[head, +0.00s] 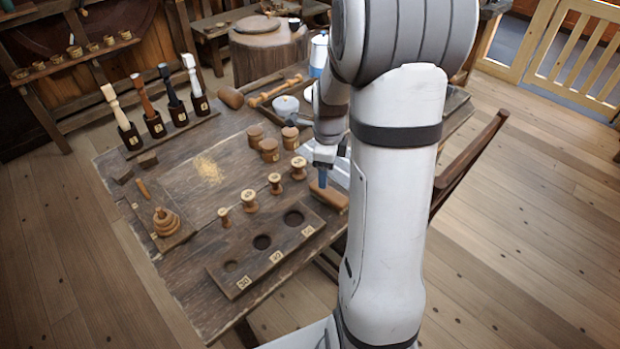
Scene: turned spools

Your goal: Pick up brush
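A flat, rounded wooden block (334,199), which looks like the back of the brush, lies at the right part of the table, partly behind my arm. Its bristles do not show. My gripper (323,180) points down with blue fingertips right at the block's left end. In this view the tips overlap the block's upper edge; I cannot tell whether they touch it. The fingers are small and seen from the side, so their opening does not show.
A wooden board with three round holes (245,284) lies at the front of the table (188,300), with several turned spools (249,200) behind it. Upright handled tools (170,110) stand at back left. A white bowl (285,105) is behind my gripper. Sawdust (208,168) marks clear tabletop.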

